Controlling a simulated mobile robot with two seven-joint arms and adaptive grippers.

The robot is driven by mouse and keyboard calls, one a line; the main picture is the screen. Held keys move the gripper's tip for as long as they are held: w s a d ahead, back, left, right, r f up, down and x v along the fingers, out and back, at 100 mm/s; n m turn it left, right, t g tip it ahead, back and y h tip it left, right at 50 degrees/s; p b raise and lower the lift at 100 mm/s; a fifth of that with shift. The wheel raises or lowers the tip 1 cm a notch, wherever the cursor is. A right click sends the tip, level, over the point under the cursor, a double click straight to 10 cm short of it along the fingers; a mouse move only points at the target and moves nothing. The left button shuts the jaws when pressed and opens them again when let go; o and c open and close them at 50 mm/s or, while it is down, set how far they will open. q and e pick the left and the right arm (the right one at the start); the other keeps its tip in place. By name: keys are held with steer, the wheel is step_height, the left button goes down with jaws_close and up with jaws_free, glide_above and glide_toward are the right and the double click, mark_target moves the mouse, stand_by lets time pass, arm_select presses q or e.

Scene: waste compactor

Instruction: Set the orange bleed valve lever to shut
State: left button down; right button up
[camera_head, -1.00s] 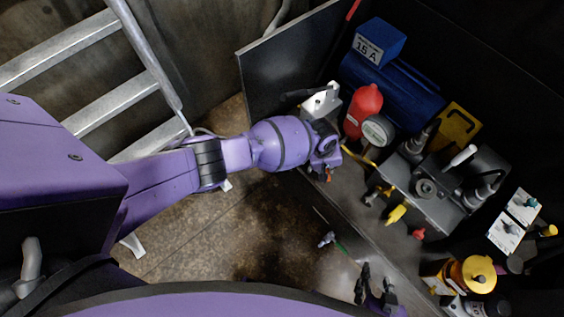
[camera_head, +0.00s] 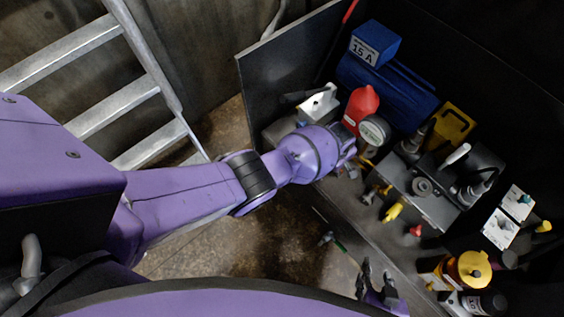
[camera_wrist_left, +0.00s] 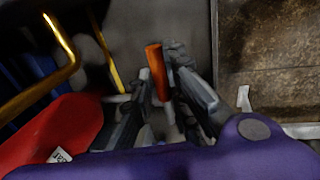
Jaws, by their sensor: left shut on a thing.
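The orange bleed valve lever (camera_wrist_left: 155,60) shows in the left wrist view as a short orange bar between the fingertips. My left gripper (camera_wrist_left: 161,82) is shut on it, with a finger on each side. The lever's lower end and its valve body are mostly hidden by the fingers. In the head view my left gripper (camera_head: 350,166) is at the front of the bench, below the round gauge, and its own wrist largely hides its fingers. I cannot make out the orange lever there. My right gripper (camera_head: 376,282) is at the bottom, fingers apart and empty.
A red bottle (camera_head: 361,107) and a round gauge (camera_head: 374,130) stand close to my left gripper; the bottle also shows in the left wrist view (camera_wrist_left: 60,130). Yellow (camera_head: 393,211) and red (camera_head: 416,230) fittings line the front. A ladder (camera_head: 115,105) stands left.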

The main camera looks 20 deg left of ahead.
stand_by(0.3)
arm_select(q)
steer(key=c, duration=1.8)
jaws_free()
steer(key=shift+c, duration=0.2)
steer(key=shift+o, duration=0.6)
steer(key=shift+w, duration=0.15)
steer(key=shift+r, duration=0.15)
step_height(320, 180, up, 11)
steer(key=s+a, duration=0.1)
steer(key=s, duration=0.1)
steer(key=shift+r, duration=0.2)
steer(key=shift+s+a, duration=0.1)
steer(key=shift+s, duration=0.05)
